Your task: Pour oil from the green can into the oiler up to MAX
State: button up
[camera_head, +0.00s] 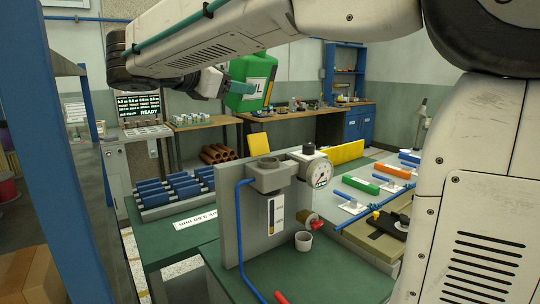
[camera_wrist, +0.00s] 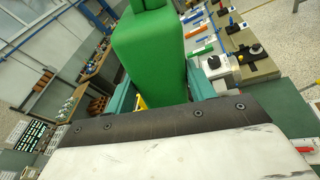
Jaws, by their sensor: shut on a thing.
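The green can (camera_head: 250,98), with a white label partly hidden by a gripper finger, is held in the air and looks slightly tilted in the head view. It also fills the upper middle of the wrist view (camera_wrist: 150,52). My gripper (camera_head: 240,87) is shut on the can, with its teal fingers on both sides of it in the wrist view (camera_wrist: 162,92). The oiler (camera_head: 268,180) is a grey open cup on an upright plate, with a sight gauge (camera_head: 275,214) below. The can appears above the oiler in the picture, apart from it. The gauge marks are too small to read surely.
A round dial gauge (camera_head: 318,174) stands right of the oiler cup. A small white cup (camera_head: 303,241) sits below a red-handled valve (camera_head: 311,221). A blue pipe (camera_head: 240,235) runs down the plate. The green bench top (camera_head: 335,277) is mostly clear in front.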

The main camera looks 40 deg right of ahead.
aim_at(229, 103)
jog(key=shift+w+f+m+b, duration=0.3)
jog(key=shift+w+m+b, duration=0.1)
jog(key=shift+m, duration=0.4)
dwell(1.8)
jog(key=shift+w+a+f+m+t+b, duration=0.1)
jog(key=shift+w+f+m+t+b, duration=0.15)
jog(key=shift+f+m, duration=0.65)
jog(key=shift+w+a+f+m+t+b, duration=0.1)
jog(key=shift+w+f+m+t, duration=0.4)
jog(key=shift+f, duration=0.65)
dwell(3.3)
